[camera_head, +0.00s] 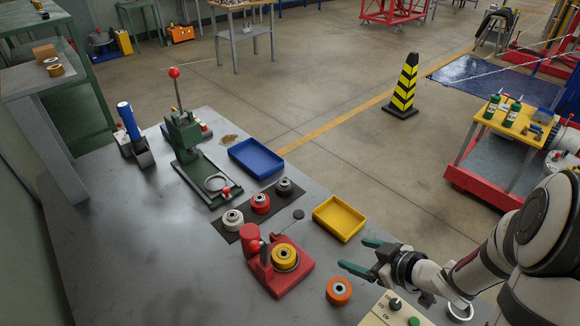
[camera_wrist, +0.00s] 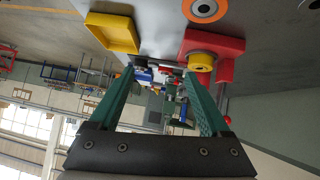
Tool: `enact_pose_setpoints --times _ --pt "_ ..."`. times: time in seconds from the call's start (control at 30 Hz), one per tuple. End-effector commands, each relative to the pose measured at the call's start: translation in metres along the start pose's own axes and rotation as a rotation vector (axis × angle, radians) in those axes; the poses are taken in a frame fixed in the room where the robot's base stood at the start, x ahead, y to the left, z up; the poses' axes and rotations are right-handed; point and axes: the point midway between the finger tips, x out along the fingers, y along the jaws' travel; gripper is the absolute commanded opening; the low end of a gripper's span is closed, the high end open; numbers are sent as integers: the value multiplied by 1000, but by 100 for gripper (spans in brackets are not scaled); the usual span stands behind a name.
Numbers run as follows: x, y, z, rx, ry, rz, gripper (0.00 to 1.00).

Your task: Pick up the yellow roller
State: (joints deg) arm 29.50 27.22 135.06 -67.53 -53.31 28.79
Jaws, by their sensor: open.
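The yellow roller (camera_head: 285,257) sits on the red fixture (camera_head: 294,276) near the front of the grey table. It also shows in the wrist view (camera_wrist: 201,62), beyond the fingers and up to the right, against the red fixture (camera_wrist: 228,44). My gripper (camera_head: 356,254) has green fingers and is open and empty. It is to the right of the roller and apart from it, near the table's right edge. In the wrist view my gripper's fingers (camera_wrist: 160,85) are spread with nothing held between them.
An orange roller (camera_head: 339,291) lies in front of the fixture. White (camera_head: 232,220), red (camera_head: 260,203) and dark grey (camera_head: 284,187) rollers stand on a dark strip. Yellow (camera_head: 339,218) and blue (camera_head: 256,158) trays and a green press (camera_head: 187,140) stand behind. A control box (camera_head: 392,310) is at the front.

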Motion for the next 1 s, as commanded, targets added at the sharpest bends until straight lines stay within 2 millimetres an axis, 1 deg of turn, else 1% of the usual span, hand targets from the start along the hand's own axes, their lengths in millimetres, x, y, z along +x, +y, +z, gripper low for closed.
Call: enact_pose_setpoints --times 0.03,0.1,0.17,0.2,0.27,0.3,0.4,0.5,0.6,0.67,0.8,0.9,1.0 --pt "3 -18 3 -12 65 -93 81" --pt "2 -40 1 -31 144 -197 81" --pt "1 -51 -1 -40 185 -248 81" --pt "4 -56 -2 -43 199 -267 81" --pt "14 -62 -5 -47 207 -279 81" --pt "25 -66 -7 -47 205 -281 81" --pt "54 -74 -13 -49 203 -280 81" --pt "78 -80 -18 -50 204 -276 81" --pt "93 -83 -21 -49 204 -272 81" --pt "99 -85 -23 -49 204 -273 81" --pt "126 -91 -28 -50 203 -273 81" --pt "142 -95 -31 -50 203 -272 81" --pt "148 -96 -33 -49 203 -269 81"
